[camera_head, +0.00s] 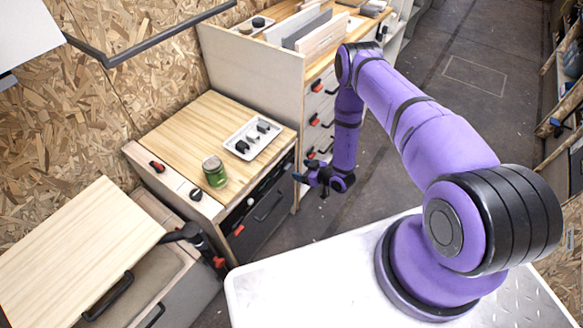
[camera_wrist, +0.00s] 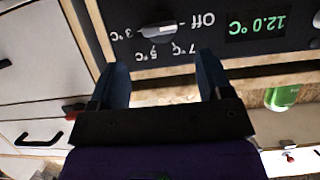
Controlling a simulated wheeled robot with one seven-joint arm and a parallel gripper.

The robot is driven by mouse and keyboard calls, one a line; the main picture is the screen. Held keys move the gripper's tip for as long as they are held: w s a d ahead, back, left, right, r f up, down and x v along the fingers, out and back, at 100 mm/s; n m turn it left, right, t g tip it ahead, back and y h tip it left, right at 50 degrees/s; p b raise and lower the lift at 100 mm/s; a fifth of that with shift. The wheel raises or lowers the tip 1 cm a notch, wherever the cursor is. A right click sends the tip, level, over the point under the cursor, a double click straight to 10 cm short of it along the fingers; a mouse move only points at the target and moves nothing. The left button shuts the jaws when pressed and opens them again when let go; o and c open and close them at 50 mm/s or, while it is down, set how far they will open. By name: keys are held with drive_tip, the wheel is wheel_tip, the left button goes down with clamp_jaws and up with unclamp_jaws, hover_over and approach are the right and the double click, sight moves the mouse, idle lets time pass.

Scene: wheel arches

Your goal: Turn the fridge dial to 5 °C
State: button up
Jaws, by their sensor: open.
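The fridge dial (camera_wrist: 158,32), a grey knob on a dark panel (camera_wrist: 120,42), shows upside down in the wrist view. Marks Off, 7 °C, 5 °C and 3 °C surround it; I cannot tell surely which mark it points at. The green display (camera_wrist: 254,27) reads 12.0 °C. My gripper (camera_wrist: 163,70) is open and empty, its two dark blue fingers apart. The dial appears between and beyond the fingertips, with no visible contact. In the head view my gripper (camera_head: 306,178) is just right of the counter's dark front (camera_head: 265,205); the dial cannot be made out there.
A green jar (camera_head: 214,172) and a white tray (camera_head: 252,138) with dark pieces stand on the wooden counter (camera_head: 205,120). A red switch (camera_head: 157,167) and a black knob (camera_head: 195,194) sit on its edge. A tall drawer cabinet (camera_head: 255,75) stands behind. The floor right of it is clear.

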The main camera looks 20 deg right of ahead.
sight(289, 166)
drive_tip(key=shift+x, duration=3)
drive_tip(key=c, duration=0.9)
